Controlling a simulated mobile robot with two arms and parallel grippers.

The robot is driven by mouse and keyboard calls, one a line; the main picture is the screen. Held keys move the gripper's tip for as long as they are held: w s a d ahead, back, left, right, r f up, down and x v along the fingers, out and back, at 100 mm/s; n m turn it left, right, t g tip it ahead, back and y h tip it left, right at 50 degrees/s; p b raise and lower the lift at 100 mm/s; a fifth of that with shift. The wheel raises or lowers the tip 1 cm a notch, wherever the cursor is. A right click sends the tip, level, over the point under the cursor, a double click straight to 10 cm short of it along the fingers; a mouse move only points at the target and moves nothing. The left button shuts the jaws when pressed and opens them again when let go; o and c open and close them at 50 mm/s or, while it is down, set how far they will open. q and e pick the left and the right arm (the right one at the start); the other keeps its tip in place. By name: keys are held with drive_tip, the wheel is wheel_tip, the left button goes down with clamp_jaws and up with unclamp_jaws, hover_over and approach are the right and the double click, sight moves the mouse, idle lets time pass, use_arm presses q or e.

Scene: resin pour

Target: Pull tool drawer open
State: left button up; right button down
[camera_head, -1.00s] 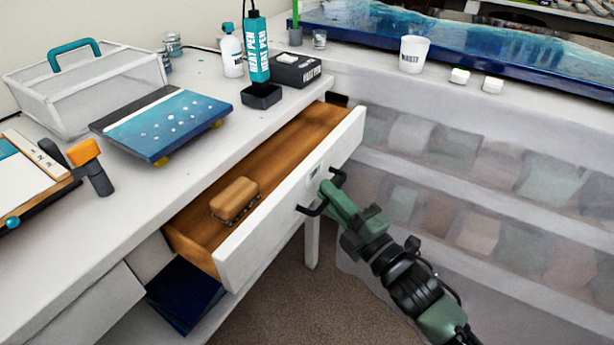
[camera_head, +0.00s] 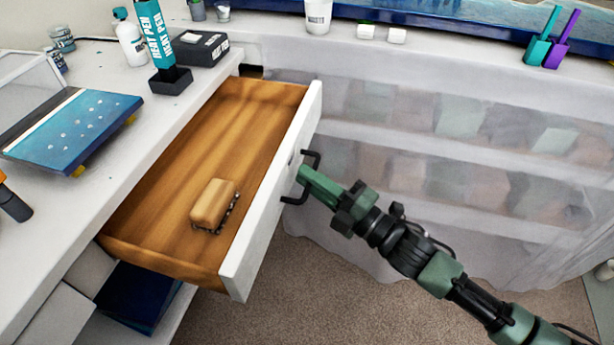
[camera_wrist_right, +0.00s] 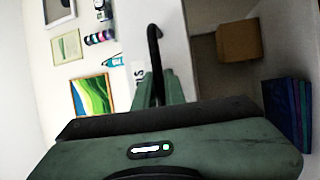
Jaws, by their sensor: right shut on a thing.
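The tool drawer (camera_head: 190,150) is wooden inside with a white front (camera_head: 272,195), and it stands well out from under the white worktop. A wooden-backed brush (camera_head: 213,203) lies inside it. My right gripper (camera_head: 304,178) is shut on the black bar handle (camera_head: 314,160) on the drawer front. In the right wrist view, the handle (camera_wrist_right: 154,50) runs down between the green fingers (camera_wrist_right: 159,88). My left gripper is in neither view.
On the worktop stand a heat pen (camera_head: 158,40) in its black holder, a white bottle (camera_head: 130,42), a black box (camera_head: 201,48) and a blue resin panel (camera_head: 75,125). A shelf unit under a translucent sheet (camera_head: 450,150) stands behind my right arm. Carpet (camera_head: 330,290) lies open below the drawer.

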drive_tip(key=shift+f, duration=0.1)
drive_tip(key=c, duration=1.5)
unclamp_jaws()
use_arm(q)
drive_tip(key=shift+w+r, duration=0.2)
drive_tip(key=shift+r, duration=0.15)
use_arm(e)
drive_tip(key=v, duration=0.7)
drive_tip(key=shift+s+d, duration=0.25)
drive_tip(key=shift+d, duration=0.1)
